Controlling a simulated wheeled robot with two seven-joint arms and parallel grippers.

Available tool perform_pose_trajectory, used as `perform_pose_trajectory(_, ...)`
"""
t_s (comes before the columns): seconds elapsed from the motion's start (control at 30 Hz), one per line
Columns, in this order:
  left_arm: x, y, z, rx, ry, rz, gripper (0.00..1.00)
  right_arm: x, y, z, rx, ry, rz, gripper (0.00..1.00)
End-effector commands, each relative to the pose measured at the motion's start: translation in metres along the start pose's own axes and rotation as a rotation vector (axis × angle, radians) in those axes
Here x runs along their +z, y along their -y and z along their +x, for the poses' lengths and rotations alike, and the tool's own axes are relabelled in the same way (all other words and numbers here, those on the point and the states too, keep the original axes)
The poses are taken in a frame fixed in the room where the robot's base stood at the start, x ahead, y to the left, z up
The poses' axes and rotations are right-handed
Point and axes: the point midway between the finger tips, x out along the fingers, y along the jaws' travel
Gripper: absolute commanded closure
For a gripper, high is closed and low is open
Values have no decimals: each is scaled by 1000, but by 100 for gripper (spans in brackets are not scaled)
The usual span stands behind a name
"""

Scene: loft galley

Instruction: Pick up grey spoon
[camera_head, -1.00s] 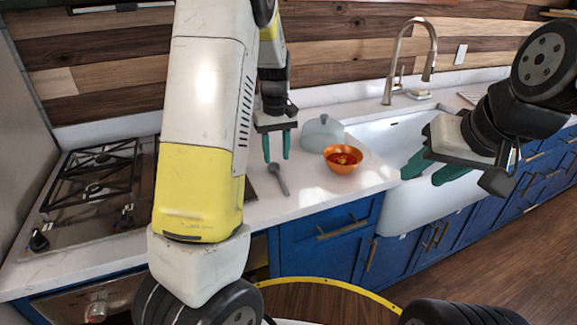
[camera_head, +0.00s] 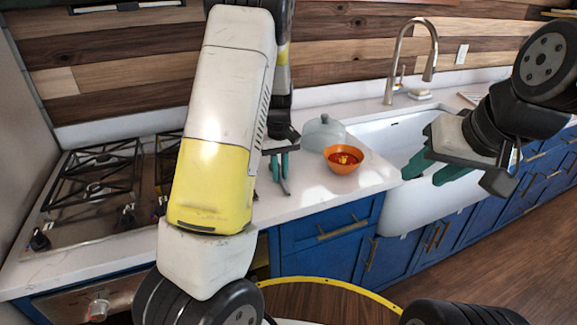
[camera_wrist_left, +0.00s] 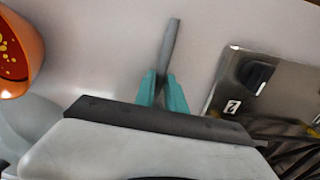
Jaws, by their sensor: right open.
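The grey spoon (camera_wrist_left: 168,48) lies on the white counter. In the left wrist view its handle stretches away from between the teal fingers of my left gripper (camera_wrist_left: 162,84). Little gap shows on either side of the handle; I cannot tell if the fingers press on it. In the head view my left gripper (camera_head: 280,168) is low at the counter, and only the spoon's handle end (camera_head: 286,188) shows below the fingers. The rest of the spoon is hidden. My right gripper (camera_head: 438,168) is open and empty, in front of the sink.
An orange bowl (camera_head: 343,160) with red contents stands right of my left gripper, with a pale grey-green dome-shaped object (camera_head: 322,134) behind it. The gas stove (camera_head: 95,190) is to the left. The white sink (camera_head: 385,145) is to the right.

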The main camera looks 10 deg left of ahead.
Motion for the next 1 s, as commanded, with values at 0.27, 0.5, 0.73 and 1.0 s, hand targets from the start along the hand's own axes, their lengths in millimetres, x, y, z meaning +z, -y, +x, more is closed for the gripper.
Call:
perform_pose_trajectory(0.27, 0, 0, 0, 0, 0, 0, 100, 0, 0, 0, 0, 0, 0, 59)
perform_pose_trajectory(0.5, 0, 0, -4, 1, 0, 0, 100, 0, 0, 0, 0, 0, 0, 59)
perform_pose_trajectory(0.73, 0, -1, -26, 2, -2, 1, 100, 0, 0, 0, 0, 0, 0, 59)
perform_pose_trajectory(1.0, 42, 12, -41, 2, 1, 3, 100, 0, 0, 0, 0, 0, 0, 59)
